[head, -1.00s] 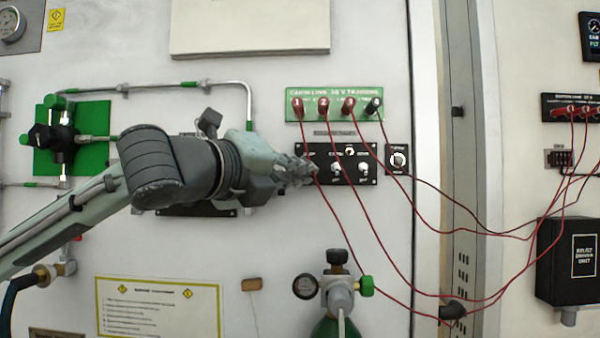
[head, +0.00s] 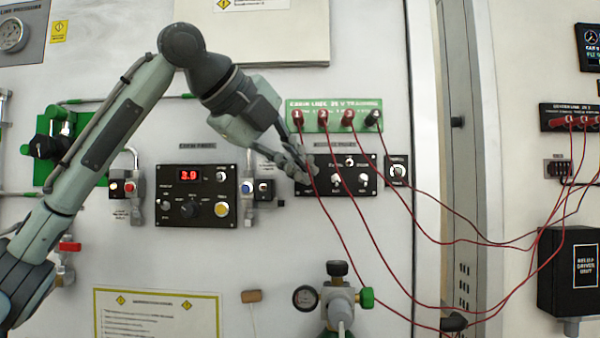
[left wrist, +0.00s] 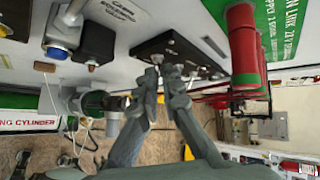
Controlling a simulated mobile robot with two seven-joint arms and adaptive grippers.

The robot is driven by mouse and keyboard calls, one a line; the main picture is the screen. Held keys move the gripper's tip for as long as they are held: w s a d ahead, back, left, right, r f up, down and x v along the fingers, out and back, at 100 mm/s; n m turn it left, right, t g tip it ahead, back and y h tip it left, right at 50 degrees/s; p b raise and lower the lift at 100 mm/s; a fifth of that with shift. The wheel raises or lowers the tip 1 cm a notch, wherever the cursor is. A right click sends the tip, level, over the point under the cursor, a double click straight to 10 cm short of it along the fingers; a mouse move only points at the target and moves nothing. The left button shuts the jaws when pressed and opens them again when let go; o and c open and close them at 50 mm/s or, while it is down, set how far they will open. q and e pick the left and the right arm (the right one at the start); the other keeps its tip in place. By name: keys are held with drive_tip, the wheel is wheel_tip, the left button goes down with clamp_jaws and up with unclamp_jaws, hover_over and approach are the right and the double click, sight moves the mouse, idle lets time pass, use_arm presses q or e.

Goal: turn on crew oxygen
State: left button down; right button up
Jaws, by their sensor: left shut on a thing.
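A black switch panel (head: 350,187) with a few pale knobs or toggles is on the white wall, below a green strip with red plugs. My left gripper (head: 304,176) reaches it from the upper left, with its fingertips at the panel's left end. In the left wrist view the two fingers (left wrist: 160,84) come close together at the edge of the black panel (left wrist: 178,52). They are shut on a small control there, which they mostly hide. The panel's lettering is too small to read surely. My right gripper is not in view.
Red cables (head: 402,265) hang from the green strip (head: 334,116) across the panel, close to my gripper. A black panel with a red display (head: 188,175) is to the left. A green cylinder's valve (head: 337,293) stands below. A small dial (head: 398,171) is at right.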

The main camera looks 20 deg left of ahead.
use_arm(q)
drive_tip(key=shift+w+r+n+g, duration=0.2)
drive_tip(key=shift+r+n+g, duration=0.2)
drive_tip(key=shift+g, duration=0.5)
drive_tip(key=c, duration=1.7)
unclamp_jaws()
drive_tip(key=shift+a, duration=0.1)
drive_tip(key=v, duration=1.2)
drive_tip(key=shift+w+a, duration=0.1)
drive_tip(key=shift+w, duration=0.05)
